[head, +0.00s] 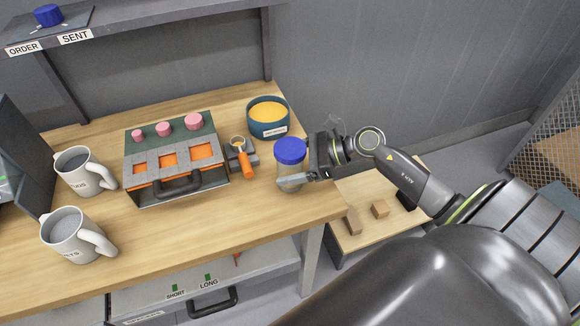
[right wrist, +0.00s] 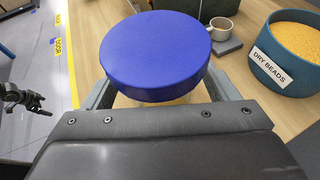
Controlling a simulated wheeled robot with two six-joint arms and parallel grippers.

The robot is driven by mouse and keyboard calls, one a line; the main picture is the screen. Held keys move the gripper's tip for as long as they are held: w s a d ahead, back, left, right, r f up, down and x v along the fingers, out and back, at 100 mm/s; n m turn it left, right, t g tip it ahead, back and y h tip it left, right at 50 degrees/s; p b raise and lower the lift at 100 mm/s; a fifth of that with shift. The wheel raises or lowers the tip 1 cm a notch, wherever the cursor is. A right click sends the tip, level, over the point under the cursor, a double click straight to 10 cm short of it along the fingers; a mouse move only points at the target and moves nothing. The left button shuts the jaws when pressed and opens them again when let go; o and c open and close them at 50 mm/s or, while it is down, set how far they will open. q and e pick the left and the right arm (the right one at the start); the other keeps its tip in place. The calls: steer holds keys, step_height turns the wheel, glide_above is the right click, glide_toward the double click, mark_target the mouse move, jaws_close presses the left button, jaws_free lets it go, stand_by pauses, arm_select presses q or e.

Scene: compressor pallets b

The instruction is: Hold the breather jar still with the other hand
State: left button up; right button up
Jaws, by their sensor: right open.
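The breather jar (head: 288,178) is a clear jar with a blue lid (head: 291,151), upright near the right end of the wooden bench. In the right wrist view its blue lid (right wrist: 155,55) fills the space ahead, between the fingers. My right gripper (head: 290,180) reaches in from the right, with its open fingers on either side of the jar below the lid. Whether a finger touches the glass cannot be told. A small dark jointed shape at the left edge of the right wrist view looks like my left gripper (right wrist: 22,97); its jaws are unclear.
A bowl of dry beads (head: 268,118) stands behind the jar. An orange-handled tool (head: 244,160) rests left of it, beside a grey box with orange windows (head: 178,160). Two white mugs (head: 82,171) (head: 75,235) stand farther left. A lower table (head: 365,225) holds small wooden blocks.

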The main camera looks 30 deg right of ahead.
mark_target(290, 148)
steer(key=c, duration=1.1)
steer(key=shift+r, duration=0.1)
step_height(290, 148, up, 10)
steer(key=shift+f+b, duration=0.1)
steer(key=shift+b, duration=0.6)
steer(key=o, duration=0.3)
steer(key=c, duration=0.7)
